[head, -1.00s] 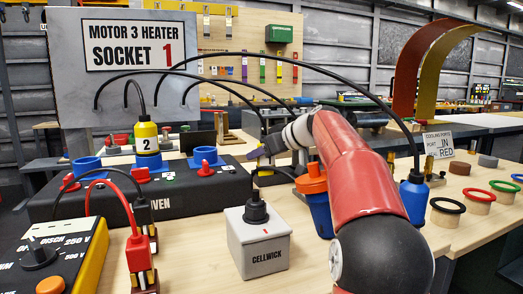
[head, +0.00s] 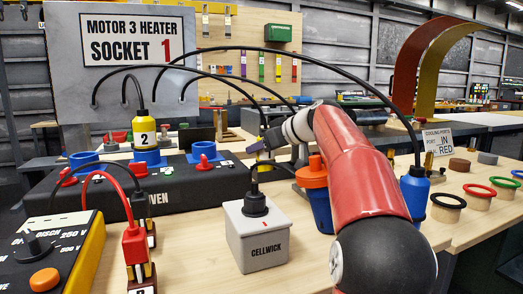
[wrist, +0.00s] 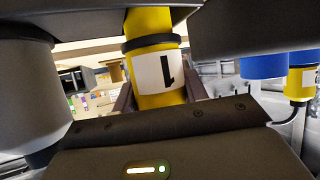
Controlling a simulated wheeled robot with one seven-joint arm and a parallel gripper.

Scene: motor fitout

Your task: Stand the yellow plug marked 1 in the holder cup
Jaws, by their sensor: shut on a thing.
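The yellow plug marked 1 (wrist: 160,71) is between my gripper's fingers in the wrist view, its white label upside down and a dark band round it. My gripper (head: 264,147) is shut on the plug, beyond the grey CELLWICK box in the head view. There it is small and partly hidden by my arm, with a bit of yellow at its left. Three blue cups stand on the black box: left (head: 85,160), middle (head: 147,157) and right (head: 202,155). The yellow plug marked 2 (head: 144,130) stands upright in the middle one. I cannot tell which cup is the holder cup.
The CELLWICK box (head: 262,238), with a black plug on top, stands in front. An orange-topped blue container (head: 315,190) and a blue plug (head: 414,188) flank my arm. Black cables arch overhead.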

